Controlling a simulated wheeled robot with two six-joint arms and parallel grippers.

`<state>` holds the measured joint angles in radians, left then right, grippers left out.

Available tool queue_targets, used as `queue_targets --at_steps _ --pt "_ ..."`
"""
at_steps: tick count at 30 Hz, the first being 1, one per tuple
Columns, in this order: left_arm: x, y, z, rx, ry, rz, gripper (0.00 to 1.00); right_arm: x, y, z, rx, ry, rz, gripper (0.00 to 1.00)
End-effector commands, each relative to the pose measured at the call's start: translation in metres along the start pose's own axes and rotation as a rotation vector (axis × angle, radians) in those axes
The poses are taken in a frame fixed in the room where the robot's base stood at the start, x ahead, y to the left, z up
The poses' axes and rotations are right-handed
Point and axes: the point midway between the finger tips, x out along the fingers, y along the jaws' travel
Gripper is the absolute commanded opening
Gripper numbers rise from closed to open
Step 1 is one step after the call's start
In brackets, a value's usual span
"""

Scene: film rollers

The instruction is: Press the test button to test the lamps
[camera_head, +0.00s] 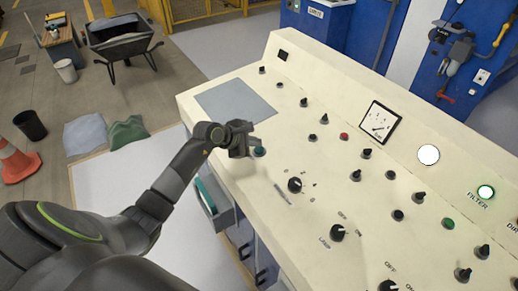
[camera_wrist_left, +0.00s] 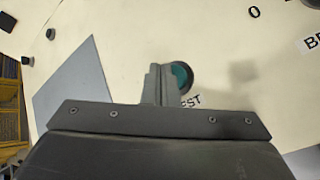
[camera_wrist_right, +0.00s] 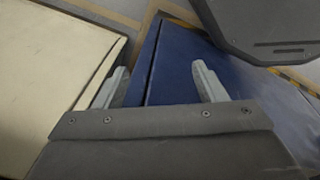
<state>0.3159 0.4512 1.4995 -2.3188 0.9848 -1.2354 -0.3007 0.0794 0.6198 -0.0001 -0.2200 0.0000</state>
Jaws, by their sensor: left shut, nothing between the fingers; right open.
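The test button (camera_head: 260,151) is a small round teal-green button on the left front part of the cream control panel (camera_head: 330,100). My left gripper (camera_head: 243,152) is shut and empty, just left of the button. In the left wrist view the closed fingers (camera_wrist_left: 157,84) overlap the left side of the button (camera_wrist_left: 183,76), above a label partly hidden, reading "EST". I cannot tell whether they touch it. A green lamp (camera_head: 486,192) marked FILTER looks bright. A round white lamp or disc (camera_head: 428,155) is nearby. My right gripper (camera_wrist_right: 160,80) is open and empty; it shows only in its wrist view.
Several black knobs and switches stand up from the panel, including a rotary knob (camera_head: 295,185) right of the button. A square gauge (camera_head: 379,122) sits farther back. An open drawer (camera_head: 214,203) juts from the panel's front. In the right wrist view a blue surface (camera_wrist_right: 180,75) lies beyond the fingers.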

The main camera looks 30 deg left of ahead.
Motion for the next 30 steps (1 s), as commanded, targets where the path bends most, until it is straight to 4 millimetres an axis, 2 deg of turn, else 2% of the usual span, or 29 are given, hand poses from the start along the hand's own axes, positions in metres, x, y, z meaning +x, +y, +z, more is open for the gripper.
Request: queue_targets --at_steps 10,30 --pt "0.006 -0.005 -0.005 0.0 0.0 0.0 0.0 0.012 -0.001 0.001 0.0 0.0 0.0 0.64" --pt "0.008 -0.006 -0.006 0.0 0.0 0.0 0.0 0.015 -0.001 0.001 0.0 0.001 0.0 0.64"
